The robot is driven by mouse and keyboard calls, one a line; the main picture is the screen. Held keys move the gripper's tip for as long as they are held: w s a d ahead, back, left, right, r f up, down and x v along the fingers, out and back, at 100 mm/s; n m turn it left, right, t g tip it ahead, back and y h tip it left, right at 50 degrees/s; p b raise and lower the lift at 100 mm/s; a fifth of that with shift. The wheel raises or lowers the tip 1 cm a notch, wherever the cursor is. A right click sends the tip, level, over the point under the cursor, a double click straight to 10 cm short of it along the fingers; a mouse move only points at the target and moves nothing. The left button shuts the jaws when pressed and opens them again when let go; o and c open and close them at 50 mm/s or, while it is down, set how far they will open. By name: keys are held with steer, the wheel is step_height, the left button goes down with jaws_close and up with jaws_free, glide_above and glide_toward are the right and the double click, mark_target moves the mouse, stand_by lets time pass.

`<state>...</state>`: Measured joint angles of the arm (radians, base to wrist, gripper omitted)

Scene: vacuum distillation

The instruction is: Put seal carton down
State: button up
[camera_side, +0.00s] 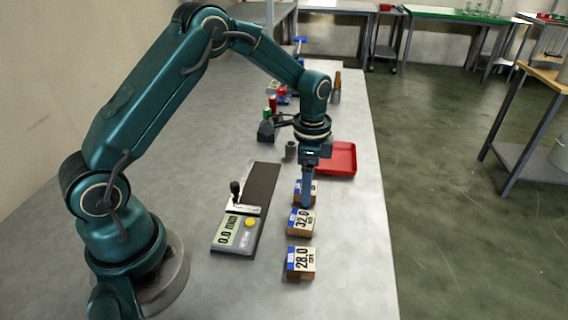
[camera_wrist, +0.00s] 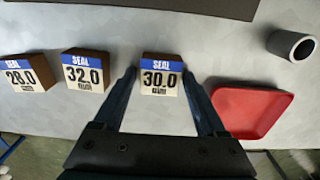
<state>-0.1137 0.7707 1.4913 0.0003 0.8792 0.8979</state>
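The seal cartons stand in a row on the grey table. The 30.0 mm carton (camera_wrist: 161,77) is between the fingers of my gripper (camera_wrist: 160,73); a finger partly hides it in the side view (camera_side: 297,190). The fingers stand on either side of it, with a narrow gap at the left and little or none at the right. My gripper (camera_side: 307,203) points down and looks open. The carton appears to rest upright on the table. The 32.0 mm carton (camera_side: 300,223) and 28.0 mm carton (camera_side: 300,262) stand nearer the side camera.
A measuring device (camera_side: 240,228) reading 0.0 mm, with a dark long plate, lies left of the cartons. A red tray (camera_side: 342,160) and a small grey cylinder (camera_side: 291,149) are beyond them. The table's right edge is close to the cartons.

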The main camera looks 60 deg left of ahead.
steer(key=shift+r, duration=0.1)
step_height(320, 180, up, 6)
steer(key=shift+s+f, duration=0.1)
steer(key=s+d+r+n+t, duration=0.2)
steer(key=s+r+n, duration=0.2)
steer(key=s, duration=0.4)
steer(key=s+d+r+n+t, duration=0.1)
steer(key=s+r+n+t, duration=0.2)
steer(key=s+r, duration=0.3)
steer(key=s+n, duration=0.1)
steer(key=s, duration=0.2)
steer(key=shift+d, duration=0.35)
steer(key=shift+o, duration=0.5)
steer(key=shift+s+d+f+n+t, duration=0.1)
steer(key=shift+s+f+n+t, duration=0.2)
steer(key=shift+s+n, duration=0.25)
